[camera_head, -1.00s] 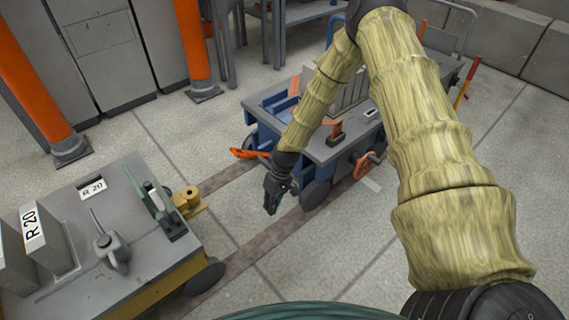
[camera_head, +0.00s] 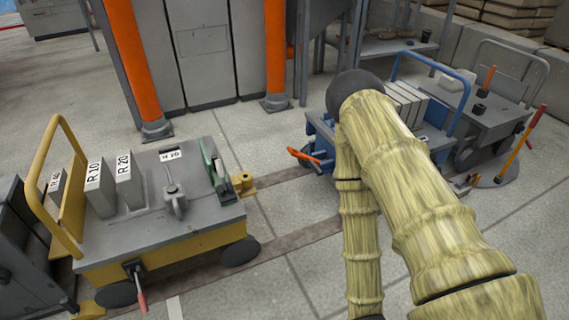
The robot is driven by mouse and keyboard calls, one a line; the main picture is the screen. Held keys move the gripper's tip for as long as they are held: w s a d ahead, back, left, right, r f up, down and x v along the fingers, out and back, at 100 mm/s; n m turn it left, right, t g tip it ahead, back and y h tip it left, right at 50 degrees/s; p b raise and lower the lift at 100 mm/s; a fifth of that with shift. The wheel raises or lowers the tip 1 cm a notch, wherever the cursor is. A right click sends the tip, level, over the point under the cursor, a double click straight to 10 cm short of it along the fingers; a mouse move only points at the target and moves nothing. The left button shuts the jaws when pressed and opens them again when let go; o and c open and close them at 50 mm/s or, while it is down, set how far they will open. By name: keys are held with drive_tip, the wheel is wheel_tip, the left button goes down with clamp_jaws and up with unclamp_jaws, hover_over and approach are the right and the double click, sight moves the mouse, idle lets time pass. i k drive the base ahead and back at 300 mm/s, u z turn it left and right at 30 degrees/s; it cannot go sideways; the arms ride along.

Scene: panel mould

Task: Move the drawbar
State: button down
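The orange drawbar (camera_head: 303,157) sticks out to the left from the near-left end of the blue cart (camera_head: 326,135). It points toward the yellow cart (camera_head: 160,245), whose brass-coloured coupling (camera_head: 243,184) faces it across a gap. The drawbar and coupling are apart. My arm, in a ribbed yellow sleeve, covers much of the blue cart, and its forearm runs down to the bottom edge. My gripper lies beyond that edge, so its fingers are hidden.
Rusty rails (camera_head: 288,240) run along the floor between the carts. Orange posts (camera_head: 275,55) and grey cabinets (camera_head: 187,50) stand behind. A grey cart (camera_head: 490,112) and a red-and-yellow lever (camera_head: 522,145) are at the right. The floor before the yellow cart's right end is open.

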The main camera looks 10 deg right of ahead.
sight(311, 164)
drive_tip(key=u, duration=0.75)
drive_tip(key=i, duration=1.15)
drive_tip(key=z, duration=0.45)
